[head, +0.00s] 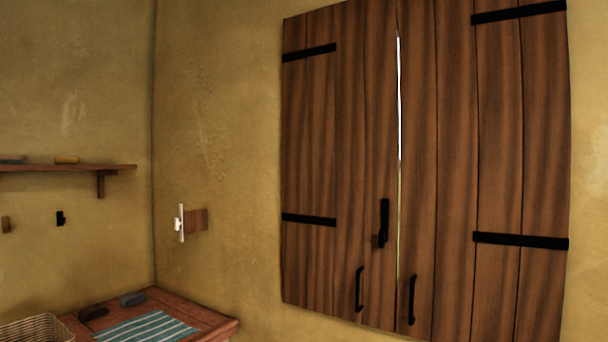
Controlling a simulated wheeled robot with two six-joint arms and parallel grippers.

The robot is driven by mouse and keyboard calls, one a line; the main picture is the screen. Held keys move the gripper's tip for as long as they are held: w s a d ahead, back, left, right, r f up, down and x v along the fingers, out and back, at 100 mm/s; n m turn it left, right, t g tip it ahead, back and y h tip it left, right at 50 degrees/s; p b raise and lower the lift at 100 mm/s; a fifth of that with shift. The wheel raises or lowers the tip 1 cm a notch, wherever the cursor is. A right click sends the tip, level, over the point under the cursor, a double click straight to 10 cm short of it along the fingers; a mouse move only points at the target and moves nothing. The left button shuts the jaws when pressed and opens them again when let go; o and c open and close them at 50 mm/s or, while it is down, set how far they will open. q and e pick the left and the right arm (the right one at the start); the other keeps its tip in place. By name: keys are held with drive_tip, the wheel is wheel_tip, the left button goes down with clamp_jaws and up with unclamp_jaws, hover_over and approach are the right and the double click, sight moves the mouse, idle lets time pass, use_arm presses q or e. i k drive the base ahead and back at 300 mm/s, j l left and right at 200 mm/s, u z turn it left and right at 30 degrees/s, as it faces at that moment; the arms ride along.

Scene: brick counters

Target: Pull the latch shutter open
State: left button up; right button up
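A wooden shutter with two leaves is on the right half of the head view. The left leaf (309,140) and the right leaf (498,140) meet at a narrow bright gap. A black latch (384,222) is mounted upright on the left leaf close to the gap. A black pull handle (359,289) is low on the left leaf, and another black handle (411,299) is low on the right leaf. Both leaves look closed or nearly so. Neither of my grippers shows in this view.
A wooden table (219,326) with a striped cloth (146,332), dark small objects (132,299) and a wicker basket (37,329) stands at the lower left. A wall shelf (70,168) is at the left. A white fixture (181,223) is on the wall left of the shutter.

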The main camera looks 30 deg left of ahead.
sight(341, 124)
drive_tip(key=u, duration=0.9)
